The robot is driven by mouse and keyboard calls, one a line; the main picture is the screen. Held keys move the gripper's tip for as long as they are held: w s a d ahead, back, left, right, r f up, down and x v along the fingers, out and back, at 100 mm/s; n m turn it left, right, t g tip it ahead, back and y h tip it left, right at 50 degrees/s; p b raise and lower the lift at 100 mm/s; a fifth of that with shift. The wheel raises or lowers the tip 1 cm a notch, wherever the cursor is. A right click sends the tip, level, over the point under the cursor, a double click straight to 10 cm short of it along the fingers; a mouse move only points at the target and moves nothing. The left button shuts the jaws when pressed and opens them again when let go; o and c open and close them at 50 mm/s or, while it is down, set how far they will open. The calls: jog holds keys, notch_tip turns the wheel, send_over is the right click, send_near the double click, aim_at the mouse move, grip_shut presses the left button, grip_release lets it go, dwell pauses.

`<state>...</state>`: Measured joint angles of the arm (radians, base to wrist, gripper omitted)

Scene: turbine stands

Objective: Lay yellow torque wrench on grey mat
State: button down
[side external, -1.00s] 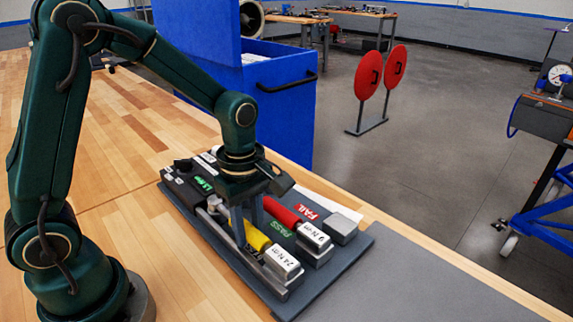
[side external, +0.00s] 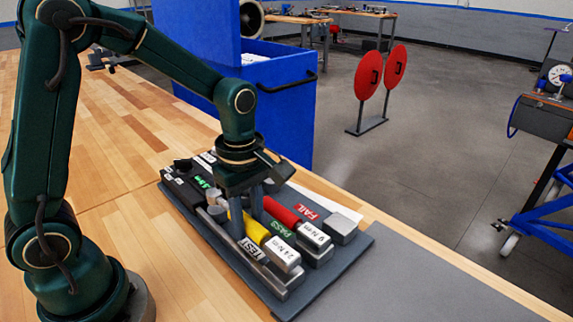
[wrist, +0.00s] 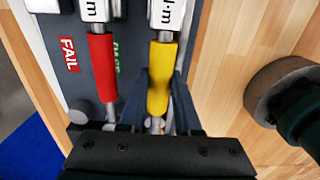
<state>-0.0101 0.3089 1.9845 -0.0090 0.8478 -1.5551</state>
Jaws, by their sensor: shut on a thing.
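The yellow torque wrench (side external: 257,233) has a yellow grip and a silver block end marked in N·m. My gripper (side external: 246,220) points down and is shut on its yellow grip. The wrench is held level, slightly above the dark tray, beside a TEST label. In the wrist view the yellow grip (wrist: 160,78) lies between my gripper's fingers (wrist: 161,100), its silver end towards the top edge. The grey mat (side external: 440,275) lies flat on the bench at the lower right, beyond the tray, and its visible part is bare.
A red-gripped wrench (side external: 283,212) lies in the tray (side external: 345,268) right beside the held one. PASS and FAIL labels, grey blocks and a black device with a green display (side external: 200,182) are also on it. A blue cabinet (side external: 270,100) stands behind the bench.

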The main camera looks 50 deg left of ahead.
jog(key=shift+r, duration=0.6)
jog(key=shift+s+r+m, duration=0.1)
jog(key=shift+s+m, duration=0.05)
jog(key=shift+m, duration=0.35)
jog(key=w+d+r+m, duration=0.1)
jog(key=w+d+m, duration=0.1)
jog(key=m, duration=0.1)
jog(key=w+d+r+m, duration=0.2)
jog(key=w+d+m, duration=0.1)
jog(key=w+d+r+m, duration=0.1)
jog(key=w+d+m, duration=0.1)
jog(key=m, duration=0.2)
jog(key=shift+w+d+r, duration=0.25)
jog(key=shift+w+r, duration=0.05)
jog(key=shift+w, duration=0.1)
jog(key=d+m, duration=0.4)
jog(key=d, duration=0.2)
jog(key=m, duration=0.3)
send_near(364, 310)
jog(key=shift+f, duration=3.6)
